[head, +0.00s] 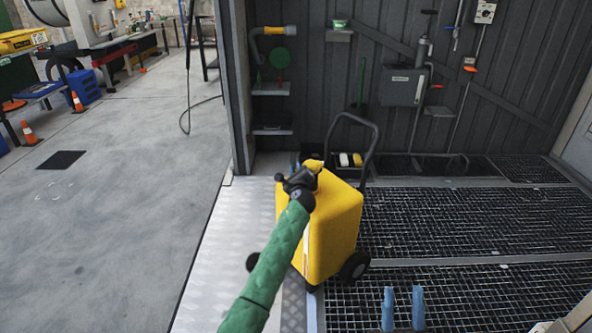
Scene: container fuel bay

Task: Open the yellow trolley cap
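The yellow trolley (335,225) stands upright on its black wheels, with a black loop handle (374,148) rising behind it. A small yellow cap-like part (313,165) shows at its top left. My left arm, in a green sleeve, reaches up to this corner. Its dark gripper (300,178) is at the trolley's top, close to the cap. The gripper partly hides the top, and I cannot tell whether it touches the cap or how its fingers are set. My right gripper (403,308) shows two blue fingers apart and empty, low in the view, right of the trolley.
Metal grating (460,220) covers the floor to the right. A grey box (403,87) and pipes are on the dark wall. A doorway post (238,90) stands left of the trolley. Open concrete floor (120,220) lies at left, with orange cones and blue crates beyond.

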